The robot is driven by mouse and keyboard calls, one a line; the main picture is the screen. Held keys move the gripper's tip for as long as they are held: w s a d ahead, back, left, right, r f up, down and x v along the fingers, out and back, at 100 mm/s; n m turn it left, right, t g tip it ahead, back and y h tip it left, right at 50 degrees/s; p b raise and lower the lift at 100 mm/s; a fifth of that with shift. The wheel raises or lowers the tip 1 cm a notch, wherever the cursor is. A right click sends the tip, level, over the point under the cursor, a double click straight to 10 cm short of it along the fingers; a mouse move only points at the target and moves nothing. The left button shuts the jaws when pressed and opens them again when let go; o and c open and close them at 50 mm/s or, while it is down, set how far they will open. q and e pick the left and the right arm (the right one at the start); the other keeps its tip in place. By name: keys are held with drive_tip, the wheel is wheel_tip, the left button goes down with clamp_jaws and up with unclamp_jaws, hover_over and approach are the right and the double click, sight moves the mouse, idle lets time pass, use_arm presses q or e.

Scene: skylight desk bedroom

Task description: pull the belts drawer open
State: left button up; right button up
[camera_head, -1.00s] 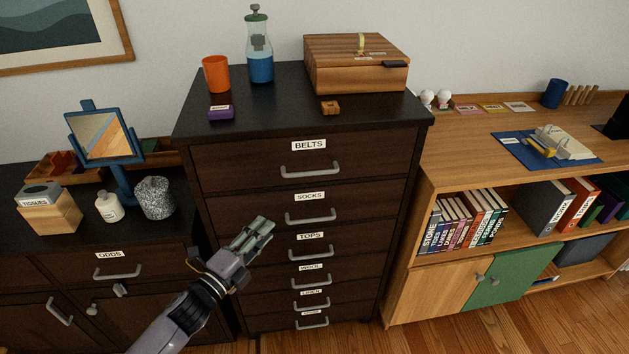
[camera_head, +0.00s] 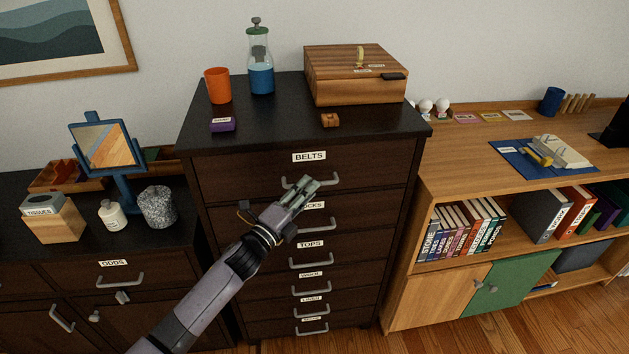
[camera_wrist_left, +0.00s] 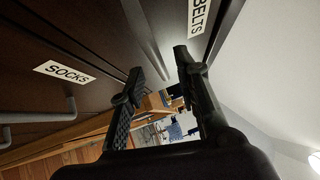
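The belts drawer (camera_head: 240,170) is the top drawer of the dark chest and sits closed, with a white BELTS label (camera_head: 309,157). Its grey bar handle (camera_head: 329,182) is partly hidden by my left gripper (camera_head: 304,184). My right gripper is not in view.
Below are the socks handle (camera_head: 340,219) and several more drawers. On the chest top stand an orange cup (camera_head: 218,85), a bottle (camera_head: 260,75), and a wooden box (camera_head: 350,85). A low cabinet (camera_head: 185,245) adjoins left, a bookshelf desk (camera_head: 465,165) right.

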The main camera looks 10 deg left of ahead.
use_arm(q)
drive_tip(key=shift+x, duration=1.7)
drive_tip(key=shift+c, duration=0.5)
clamp_jaws()
